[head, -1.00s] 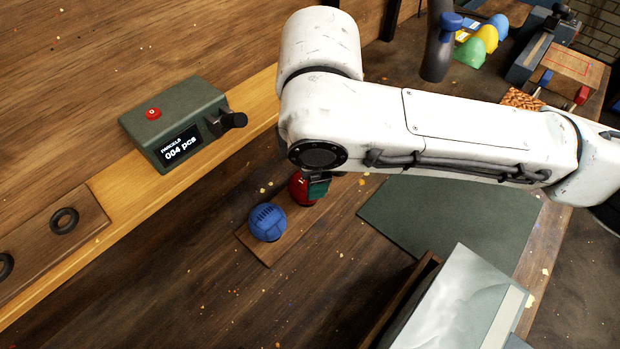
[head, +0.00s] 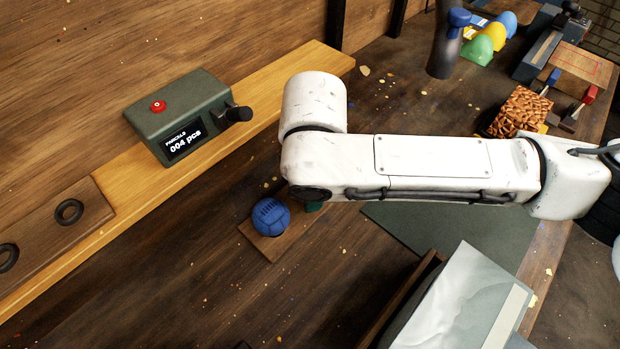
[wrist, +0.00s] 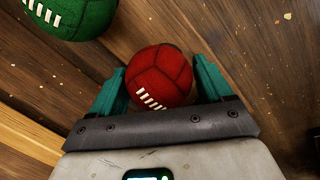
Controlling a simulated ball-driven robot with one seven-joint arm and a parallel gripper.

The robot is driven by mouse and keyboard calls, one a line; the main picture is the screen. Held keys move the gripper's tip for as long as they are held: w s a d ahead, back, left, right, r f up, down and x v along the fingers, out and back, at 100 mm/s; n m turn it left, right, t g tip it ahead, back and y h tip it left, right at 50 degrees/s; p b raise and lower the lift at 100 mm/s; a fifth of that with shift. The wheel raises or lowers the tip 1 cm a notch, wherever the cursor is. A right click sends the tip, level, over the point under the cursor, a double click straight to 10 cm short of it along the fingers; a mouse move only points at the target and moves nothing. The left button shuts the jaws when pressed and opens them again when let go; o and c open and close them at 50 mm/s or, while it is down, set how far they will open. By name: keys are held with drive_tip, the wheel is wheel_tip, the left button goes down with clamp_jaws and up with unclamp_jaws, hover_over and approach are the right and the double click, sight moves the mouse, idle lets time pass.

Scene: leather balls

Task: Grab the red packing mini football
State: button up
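The red mini football (wrist: 162,76), with white lacing, lies between the two green fingers of my gripper (wrist: 160,68) in the wrist view. The fingers stand open on either side of it. Any gap at the ball's sides is very narrow, and I cannot tell if a finger touches it. In the head view, my arm hides the red ball. Only a bit of my green gripper (head: 314,207) shows below the arm, right of the blue ball (head: 271,217).
A green ball (wrist: 70,15) with white lacing lies at the wrist view's upper left. The blue ball sits on a wooden board (head: 283,246). A counter box (head: 185,115) stands on the ledge at left. A green mat (head: 430,225) and a grey-topped box (head: 465,305) lie right.

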drive_tip(key=c, duration=0.7)
